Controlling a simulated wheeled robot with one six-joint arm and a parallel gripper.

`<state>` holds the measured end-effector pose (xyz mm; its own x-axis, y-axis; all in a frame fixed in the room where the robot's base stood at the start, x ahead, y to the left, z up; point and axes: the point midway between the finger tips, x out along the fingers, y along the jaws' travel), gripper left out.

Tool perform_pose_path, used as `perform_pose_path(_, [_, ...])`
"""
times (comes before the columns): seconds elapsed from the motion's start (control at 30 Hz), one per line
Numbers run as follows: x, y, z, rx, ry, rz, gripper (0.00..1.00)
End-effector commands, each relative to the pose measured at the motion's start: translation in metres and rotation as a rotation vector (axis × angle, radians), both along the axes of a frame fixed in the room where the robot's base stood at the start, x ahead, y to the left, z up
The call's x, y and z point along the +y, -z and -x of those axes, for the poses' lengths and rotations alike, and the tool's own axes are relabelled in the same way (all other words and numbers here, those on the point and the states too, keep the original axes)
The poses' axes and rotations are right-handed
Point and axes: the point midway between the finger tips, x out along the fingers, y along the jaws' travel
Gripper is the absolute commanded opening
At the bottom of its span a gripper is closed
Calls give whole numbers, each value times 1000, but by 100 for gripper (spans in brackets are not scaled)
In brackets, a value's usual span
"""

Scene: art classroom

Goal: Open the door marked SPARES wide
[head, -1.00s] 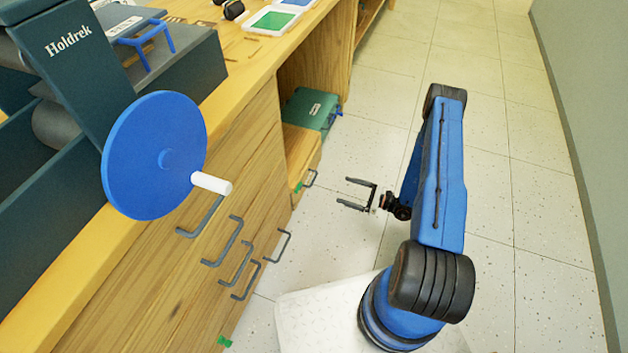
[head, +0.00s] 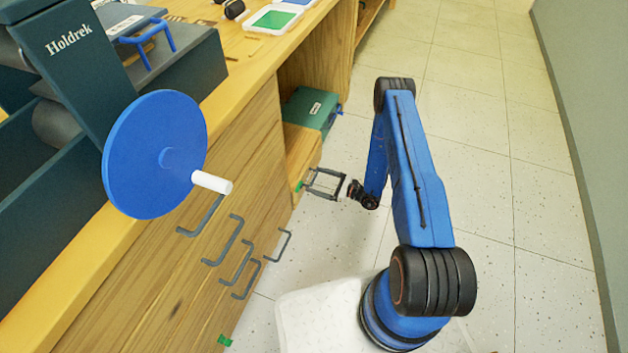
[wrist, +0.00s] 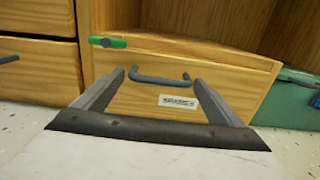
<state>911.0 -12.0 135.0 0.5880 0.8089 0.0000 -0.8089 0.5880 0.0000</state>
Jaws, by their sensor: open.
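A low wooden front (wrist: 225,92) with a small, blurred label (wrist: 178,101) fills the middle of the wrist view; I take it for the SPARES door. Its dark bar handle (wrist: 160,80) is near its top edge. The front also shows in the head view (head: 306,158), beneath the bench. My gripper (wrist: 157,84) is open, its two fingers pointing at the front, one near each end of the handle. Whether they touch it I cannot tell. In the head view my gripper (head: 310,182) overlaps the handle.
A green clip or tag (wrist: 107,42) is at the front's upper left. A green case (head: 311,108) stands in the open bay beside it. Drawers with grey bar handles (head: 225,240) line the bench on the left. The floor (head: 510,150) to the right is clear up to the wall.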

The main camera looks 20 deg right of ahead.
Motion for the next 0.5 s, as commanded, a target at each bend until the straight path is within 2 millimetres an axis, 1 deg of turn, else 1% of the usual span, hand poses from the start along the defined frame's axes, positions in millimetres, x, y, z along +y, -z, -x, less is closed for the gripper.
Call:
perform_pose_path(0.1, [10, 0, -6, -1, -2, 1, 90])
perform_pose_path(0.2, [13, 0, -10, 0, 0, 0, 90])
perform_pose_path(0.5, [15, 0, -11, 0, 0, 0, 90])
